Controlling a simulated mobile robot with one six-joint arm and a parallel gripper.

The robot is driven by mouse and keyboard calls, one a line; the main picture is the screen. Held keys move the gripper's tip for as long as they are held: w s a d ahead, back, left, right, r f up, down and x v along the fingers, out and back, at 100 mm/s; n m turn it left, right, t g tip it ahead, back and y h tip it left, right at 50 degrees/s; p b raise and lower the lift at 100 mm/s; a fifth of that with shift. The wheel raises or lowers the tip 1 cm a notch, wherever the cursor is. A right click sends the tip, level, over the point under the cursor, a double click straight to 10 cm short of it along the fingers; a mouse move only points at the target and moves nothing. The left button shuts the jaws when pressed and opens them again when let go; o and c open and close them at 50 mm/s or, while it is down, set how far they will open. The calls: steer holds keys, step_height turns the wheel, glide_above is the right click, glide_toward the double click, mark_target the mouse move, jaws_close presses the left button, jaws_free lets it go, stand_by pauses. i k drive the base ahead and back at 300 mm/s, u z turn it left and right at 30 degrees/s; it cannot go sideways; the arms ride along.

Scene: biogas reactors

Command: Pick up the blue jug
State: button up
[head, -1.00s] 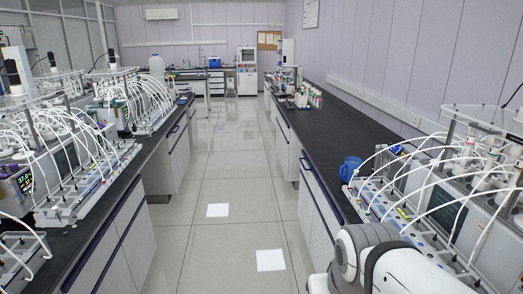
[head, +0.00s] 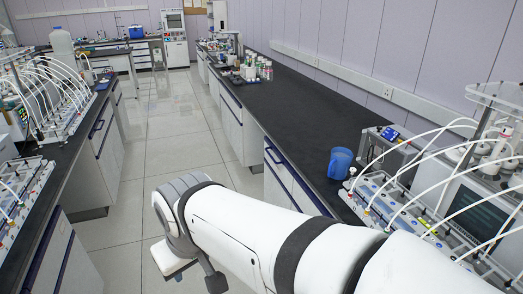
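The blue jug (head: 340,163) stands upright on the black top of the right-hand bench (head: 300,125), near its front edge. Its handle side faces left. My white arm reaches across the bottom of the view from the lower right, with its wrist over the aisle, left of and nearer than the jug. A dark part below the wrist seems to belong to my gripper (head: 213,278); its fingers cannot be made out. My arm's end is well apart from the jug.
A reactor unit (head: 470,215) with white tubes stands just right of the jug. Bottles (head: 255,70) stand farther along the right bench. The benchtop between is clear. A left bench (head: 75,140) carries more tubed reactors. The tiled aisle (head: 170,130) is open.

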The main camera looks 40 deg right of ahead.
mark_target(337, 166)
steer(key=z, duration=0.4)
steer(key=i, duration=1.45)
steer(key=z, duration=1.25)
steer(key=i, duration=0.6)
steer(key=z, duration=0.2)
steer(key=k, duration=0.65)
steer(key=z, duration=0.25)
steer(key=i, duration=0.65)
